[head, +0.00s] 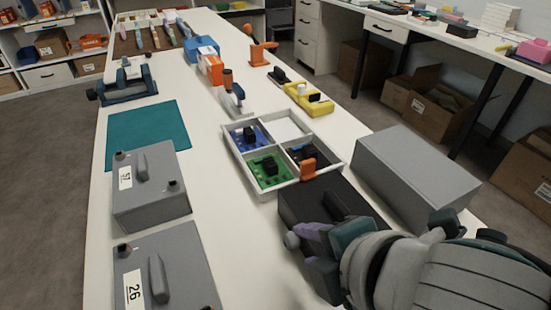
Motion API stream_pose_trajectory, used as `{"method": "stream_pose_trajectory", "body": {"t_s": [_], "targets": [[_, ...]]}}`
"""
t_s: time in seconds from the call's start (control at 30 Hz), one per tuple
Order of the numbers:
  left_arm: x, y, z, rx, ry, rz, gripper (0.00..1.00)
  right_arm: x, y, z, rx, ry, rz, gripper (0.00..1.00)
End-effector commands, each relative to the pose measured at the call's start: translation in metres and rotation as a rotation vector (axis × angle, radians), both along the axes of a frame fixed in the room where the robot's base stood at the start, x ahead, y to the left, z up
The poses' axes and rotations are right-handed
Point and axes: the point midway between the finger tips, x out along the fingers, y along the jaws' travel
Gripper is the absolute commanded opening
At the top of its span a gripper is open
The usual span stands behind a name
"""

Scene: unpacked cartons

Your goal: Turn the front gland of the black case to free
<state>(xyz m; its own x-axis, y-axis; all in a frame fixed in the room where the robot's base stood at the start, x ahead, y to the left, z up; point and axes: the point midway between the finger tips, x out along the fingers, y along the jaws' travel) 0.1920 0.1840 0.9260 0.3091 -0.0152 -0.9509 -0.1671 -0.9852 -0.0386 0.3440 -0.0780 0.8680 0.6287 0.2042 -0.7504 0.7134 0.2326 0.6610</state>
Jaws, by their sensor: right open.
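The black case (322,196) lies on the white table just in front of the divided tray. My right gripper (309,249) reaches in from the lower right, over the case's near part, with its fingers pointing left. It is open. A small round grey knob (291,240), which looks like the front gland, shows at the fingertips by the case's near left side. I cannot tell whether the fingers touch it or which way it is turned. The gripper and arm hide much of the case's near side. My left gripper is not in view.
The white divided tray (265,191) holds blue and green boards. A grey box (415,174) is close on the right. Two grey cases (150,190), (190,262) are on the left. Bare table lies between them and the black case.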

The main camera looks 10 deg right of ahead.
Motion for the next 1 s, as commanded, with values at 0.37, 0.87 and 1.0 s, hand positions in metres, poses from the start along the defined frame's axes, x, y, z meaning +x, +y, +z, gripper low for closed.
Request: {"method": "stream_pose_trajectory", "body": {"t_s": [0.37, 0.87, 1.0], "targets": [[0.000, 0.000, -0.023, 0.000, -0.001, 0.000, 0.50, 0.032, 0.010, -0.040, 0.000, 0.000, 0.000, 0.44], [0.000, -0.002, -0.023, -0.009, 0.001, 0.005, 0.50, 0.034, 0.011, -0.041, 0.000, 0.001, 0.000, 0.24], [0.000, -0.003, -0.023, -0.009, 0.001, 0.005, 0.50, 0.034, 0.011, -0.041, 0.000, 0.001, 0.000, 0.08]]}}
